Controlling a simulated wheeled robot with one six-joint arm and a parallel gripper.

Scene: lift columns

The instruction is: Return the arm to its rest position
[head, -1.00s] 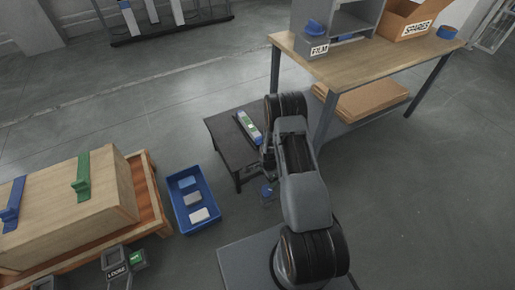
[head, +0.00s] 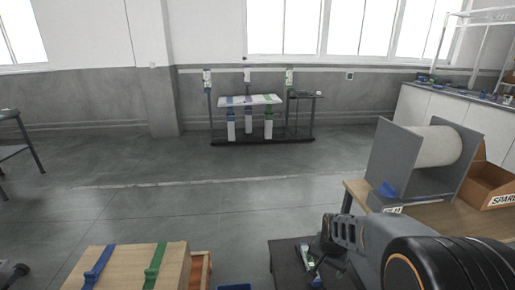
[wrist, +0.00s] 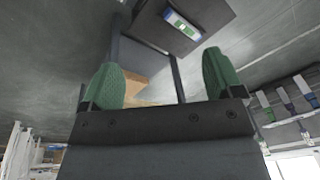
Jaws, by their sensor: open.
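My arm (head: 430,262) is at the lower right of the head view, bent, with a grey link running left over the small dark table. My gripper shows in the wrist view (wrist: 161,72) with two green fingers spread wide apart. Nothing is between the fingers.
A wooden workbench (head: 440,222) with a grey film-roll holder (head: 402,165) and a spares box (head: 495,180) stands close on the right. A wooden crate (head: 130,272) with blue and green straps is at the lower left. Lift columns (head: 248,115) stand by the far wall. Middle floor is clear.

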